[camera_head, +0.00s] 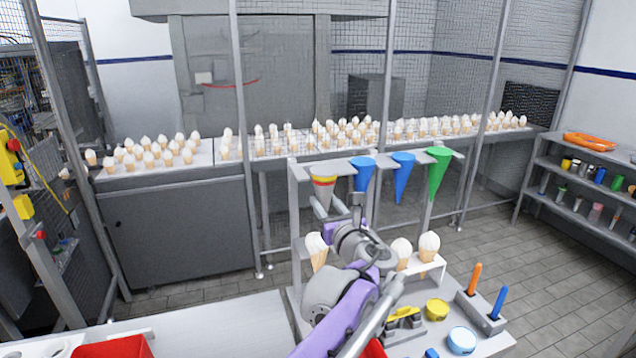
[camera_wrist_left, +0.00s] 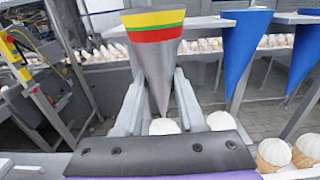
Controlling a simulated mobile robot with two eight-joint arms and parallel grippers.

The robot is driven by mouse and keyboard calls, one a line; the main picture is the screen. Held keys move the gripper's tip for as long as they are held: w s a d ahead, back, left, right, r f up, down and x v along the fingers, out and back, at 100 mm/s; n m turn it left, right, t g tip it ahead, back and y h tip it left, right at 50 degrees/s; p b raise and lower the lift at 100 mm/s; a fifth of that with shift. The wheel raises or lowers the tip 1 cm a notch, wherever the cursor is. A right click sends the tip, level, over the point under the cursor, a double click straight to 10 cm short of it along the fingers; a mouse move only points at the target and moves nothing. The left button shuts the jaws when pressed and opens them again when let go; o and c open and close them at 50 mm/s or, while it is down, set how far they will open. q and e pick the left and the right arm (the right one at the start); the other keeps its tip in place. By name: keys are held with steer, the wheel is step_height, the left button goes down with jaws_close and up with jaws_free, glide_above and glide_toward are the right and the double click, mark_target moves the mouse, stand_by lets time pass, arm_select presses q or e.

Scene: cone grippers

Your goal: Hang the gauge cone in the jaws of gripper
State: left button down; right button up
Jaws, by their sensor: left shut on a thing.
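The gauge cone (camera_head: 323,188) is grey with yellow, red and green bands at its wide top. It is upright, point down, at the left end of the rack (camera_head: 296,195). My left gripper (camera_head: 337,208) is shut on its lower part; in the left wrist view the cone (camera_wrist_left: 155,60) stands between the two fingers (camera_wrist_left: 160,95). I cannot tell whether the cone touches the rack. A blue cone (camera_head: 363,172), another blue cone (camera_head: 403,173) and a green cone (camera_head: 437,170) hang to its right. My right gripper is not in view.
Ice-cream cones (camera_head: 401,251) stand on the lower shelf, close to my left arm. A yellow tub (camera_head: 437,309), a blue-and-white tub (camera_head: 461,340) and orange and blue handles (camera_head: 474,279) lie at right. A mesh fence post (camera_head: 389,90) stands behind.

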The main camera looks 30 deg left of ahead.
arm_select(q)
steer(key=shift+v, duration=2.4)
steer(key=shift+r+p, duration=0.35)
steer(key=shift+r, duration=0.05)
steer(key=shift+w+f, duration=0.1)
steer(key=shift+a, duration=0.15)
